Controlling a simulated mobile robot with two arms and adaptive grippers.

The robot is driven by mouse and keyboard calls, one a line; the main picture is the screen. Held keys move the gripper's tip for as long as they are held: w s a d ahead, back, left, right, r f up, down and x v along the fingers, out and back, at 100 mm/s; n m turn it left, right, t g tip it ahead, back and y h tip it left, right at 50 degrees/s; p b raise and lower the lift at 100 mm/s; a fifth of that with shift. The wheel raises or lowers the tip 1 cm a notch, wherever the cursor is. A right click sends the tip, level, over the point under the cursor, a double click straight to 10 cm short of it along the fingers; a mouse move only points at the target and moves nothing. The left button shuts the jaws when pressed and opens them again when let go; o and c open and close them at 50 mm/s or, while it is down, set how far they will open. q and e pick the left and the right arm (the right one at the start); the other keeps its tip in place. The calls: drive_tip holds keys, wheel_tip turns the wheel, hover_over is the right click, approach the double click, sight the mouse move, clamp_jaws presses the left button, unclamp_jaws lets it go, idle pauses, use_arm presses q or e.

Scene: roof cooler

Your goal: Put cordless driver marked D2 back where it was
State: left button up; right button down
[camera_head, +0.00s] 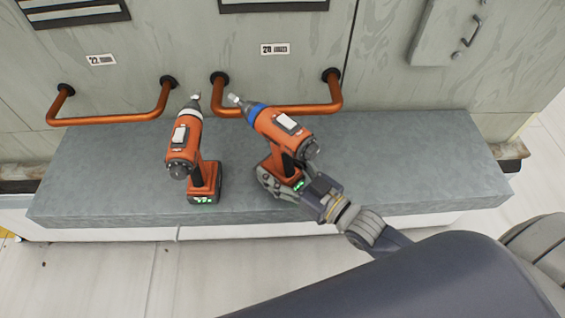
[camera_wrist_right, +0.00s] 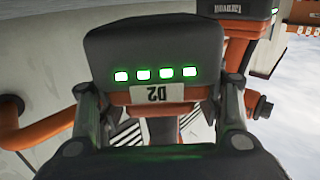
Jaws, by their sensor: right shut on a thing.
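The cordless driver marked D2 (camera_head: 270,126) is orange and black with a blue collar and stands on the right part of the grey ledge in the head view. In the right wrist view its battery base (camera_wrist_right: 155,50) faces the camera, with lit green lights and an upside-down D2 label (camera_wrist_right: 157,94). My right gripper (camera_head: 306,186) is shut on the driver near its base, with a finger on each side in the wrist view. I cannot tell whether the driver touches the ledge. My left gripper is not in view.
Another orange driver (camera_head: 196,150) with a white collar stands to the left on the grey ledge (camera_head: 400,160). Copper pipes (camera_head: 290,109) run along the wall behind, under labels 22 and 20. The ledge's right part is clear.

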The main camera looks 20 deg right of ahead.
drive_tip(key=shift+f, duration=0.65)
drive_tip(key=shift+f, duration=0.15)
drive_tip(key=shift+c, duration=2.3)
unclamp_jaws()
drive_tip(key=shift+s+f, duration=0.1)
drive_tip(key=shift+f, duration=0.1)
drive_tip(key=shift+s, duration=0.1)
drive_tip(key=b+v, duration=0.2)
drive_tip(key=v, duration=0.9)
drive_tip(key=shift+s+d+r, duration=0.15)
drive_tip(key=shift+s+d, duration=0.1)
drive_tip(key=shift+s, duration=0.1)
